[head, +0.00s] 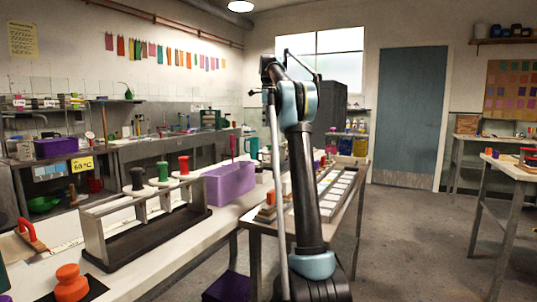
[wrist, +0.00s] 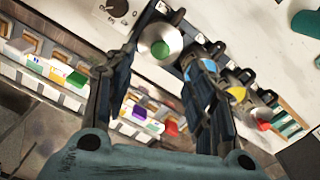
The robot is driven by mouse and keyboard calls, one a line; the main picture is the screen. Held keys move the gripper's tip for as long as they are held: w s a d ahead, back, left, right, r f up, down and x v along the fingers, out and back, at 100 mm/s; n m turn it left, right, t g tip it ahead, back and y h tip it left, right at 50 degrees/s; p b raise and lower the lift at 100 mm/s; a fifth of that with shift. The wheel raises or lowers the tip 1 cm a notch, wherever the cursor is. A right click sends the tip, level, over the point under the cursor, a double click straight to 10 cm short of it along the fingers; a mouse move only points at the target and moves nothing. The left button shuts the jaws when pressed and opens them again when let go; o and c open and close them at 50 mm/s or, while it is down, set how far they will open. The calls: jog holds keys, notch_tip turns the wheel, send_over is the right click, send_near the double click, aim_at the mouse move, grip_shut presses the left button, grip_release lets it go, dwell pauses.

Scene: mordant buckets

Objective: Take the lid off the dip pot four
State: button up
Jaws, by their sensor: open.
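In the wrist view my gripper (wrist: 168,45) is open, with its two dark fingers apart. A round metal pot with a green centre (wrist: 161,48) shows between and beyond the fingertips; I cannot tell whether they touch it. Similar round metal pieces with blue (wrist: 207,68), yellow (wrist: 238,93) and red (wrist: 264,125) parts run down to the right, partly hidden by the right finger. No number is readable, so I cannot tell which is dip pot four. In the head view my arm hides the gripper and part of the bench.
A tray of compartments (head: 340,186) lies on the bench beside my arm. A rack with black, green and red knobs (head: 150,222) and a purple bin (head: 230,184) stand left. A dial (wrist: 117,8) and several coloured blocks show in the wrist view.

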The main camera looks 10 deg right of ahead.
send_over(269, 145)
jog(key=w, duration=0.1)
jog(key=f, duration=0.6)
jog(key=shift+w+a+f, duration=0.1)
jog(key=shift+w+f, duration=0.1)
jog(key=shift+f, duration=0.2)
jog(key=shift+w+d+f, duration=0.1)
jog(key=shift+d+f, duration=0.05)
jog(key=shift+f, duration=1.2)
jog(key=shift+w+d+f, duration=0.1)
jog(key=shift+d+f, duration=0.05)
jog(key=shift+f, duration=1.15)
jog(key=c, duration=1.2)
